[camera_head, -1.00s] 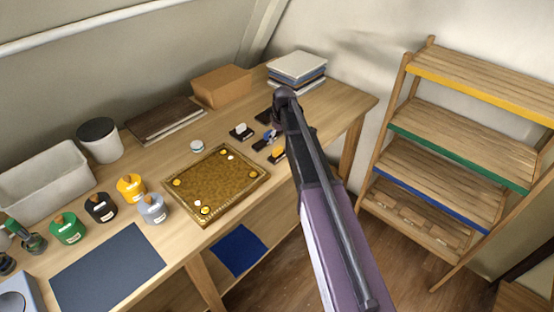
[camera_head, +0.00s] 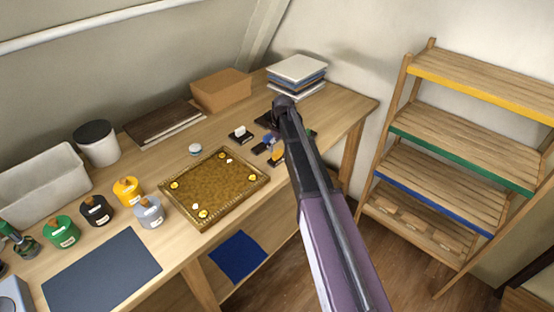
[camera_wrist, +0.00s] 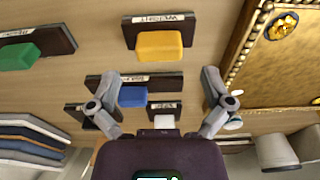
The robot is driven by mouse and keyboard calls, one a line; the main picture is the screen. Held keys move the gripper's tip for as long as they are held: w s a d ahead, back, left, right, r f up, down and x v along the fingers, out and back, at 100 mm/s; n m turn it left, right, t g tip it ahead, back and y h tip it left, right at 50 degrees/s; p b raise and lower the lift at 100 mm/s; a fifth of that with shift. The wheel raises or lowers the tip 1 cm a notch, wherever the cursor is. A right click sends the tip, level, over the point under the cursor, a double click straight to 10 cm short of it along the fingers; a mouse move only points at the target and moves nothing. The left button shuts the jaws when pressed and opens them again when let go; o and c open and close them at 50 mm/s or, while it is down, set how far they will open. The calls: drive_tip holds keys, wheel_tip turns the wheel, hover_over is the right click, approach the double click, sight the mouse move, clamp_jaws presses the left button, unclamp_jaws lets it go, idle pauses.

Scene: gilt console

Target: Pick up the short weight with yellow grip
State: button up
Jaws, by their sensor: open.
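The weight with the yellow grip (camera_wrist: 160,44) is a dark block with a white label, lying on the wooden table. It shows in the upper middle of the wrist view and beside my arm in the head view (camera_head: 277,157). My gripper (camera_wrist: 160,82) is open in the wrist view, its two fingers spread wide and nothing held. The yellow grip lies beyond the fingertips, roughly centred between them. A longer dark weight with a blue grip (camera_wrist: 132,96) shows between the fingers. In the head view my arm hides part of this group.
A white-gripped weight (camera_wrist: 164,121) and a green-gripped weight (camera_wrist: 20,56) lie nearby. A gilt-edged tray (camera_head: 237,206) is left of the weights. Stacked panels (camera_head: 296,70) and a brown box (camera_head: 221,90) stand behind. A slatted shelf (camera_head: 460,135) stands right of the table.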

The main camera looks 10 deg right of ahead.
sight(277, 151)
drive_tip(key=shift+w+a+f+b, duration=0.1)
drive_tip(key=shift+w+f+b, duration=0.05)
drive_tip(key=shift+f+b, duration=2.25)
drive_tip(key=c, duration=1.2)
drive_tip(key=shift+c, duration=0.2)
drive_tip(key=shift+r+p, duration=0.15)
drive_tip(key=shift+p, duration=0.15)
wheel_tip(277, 151, up, 4)
drive_tip(key=p, duration=0.3)
drive_tip(key=shift+p, duration=0.35)
drive_tip(key=s+a, duration=0.3)
drive_tip(key=s, duration=1.2)
drive_tip(key=shift+s+a+r+p, duration=0.3)
drive_tip(key=shift+a+p, duration=0.1)
drive_tip(key=shift+p, duration=0.05)
